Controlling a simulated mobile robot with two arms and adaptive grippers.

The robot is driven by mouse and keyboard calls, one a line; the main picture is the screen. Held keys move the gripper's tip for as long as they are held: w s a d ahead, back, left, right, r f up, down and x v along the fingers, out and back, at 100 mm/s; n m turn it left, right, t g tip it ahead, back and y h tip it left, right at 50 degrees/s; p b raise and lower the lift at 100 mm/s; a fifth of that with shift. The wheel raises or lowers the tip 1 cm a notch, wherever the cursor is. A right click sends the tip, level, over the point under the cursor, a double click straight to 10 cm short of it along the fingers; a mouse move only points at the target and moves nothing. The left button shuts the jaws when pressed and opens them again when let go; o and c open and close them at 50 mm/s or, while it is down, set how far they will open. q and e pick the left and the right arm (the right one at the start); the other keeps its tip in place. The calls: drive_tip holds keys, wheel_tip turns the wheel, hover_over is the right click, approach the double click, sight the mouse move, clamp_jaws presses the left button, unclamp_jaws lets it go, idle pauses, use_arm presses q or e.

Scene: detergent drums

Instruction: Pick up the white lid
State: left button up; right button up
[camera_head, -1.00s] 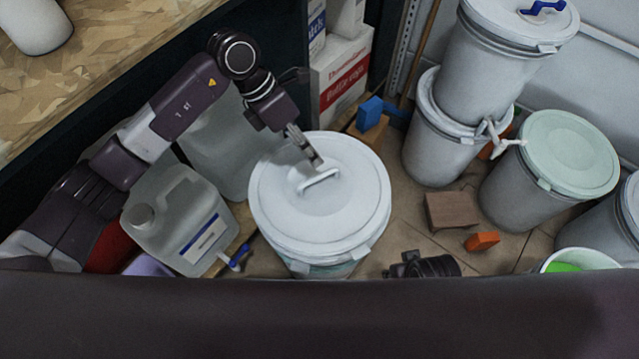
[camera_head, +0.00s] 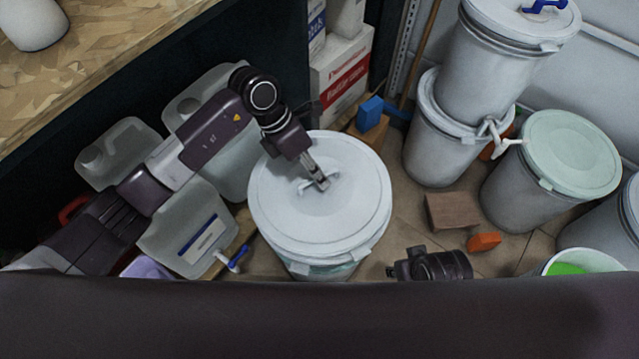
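The white lid (camera_head: 345,222) is round and sits on a drum (camera_head: 330,271) in the middle of the head view. A small handle (camera_head: 332,178) stands at its centre, partly hidden by my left gripper. My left gripper (camera_head: 319,183) comes in from the left, with its fingertips at the handle. I cannot tell whether the fingers are closed around the handle or only over it. A dark part of my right arm (camera_head: 432,265) shows at the bottom, right of the drum; its gripper fingers cannot be made out.
Translucent canisters (camera_head: 188,232) stand left of the drum, under my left arm. Stacked drums (camera_head: 488,75) and a green-lidded drum (camera_head: 570,155) stand at the right. A brown block (camera_head: 452,210) and an orange block (camera_head: 483,242) lie on the floor. A cardboard box (camera_head: 342,75) stands behind.

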use_arm(q)
clamp_jaws()
drive_tip(key=shift+r, duration=0.1)
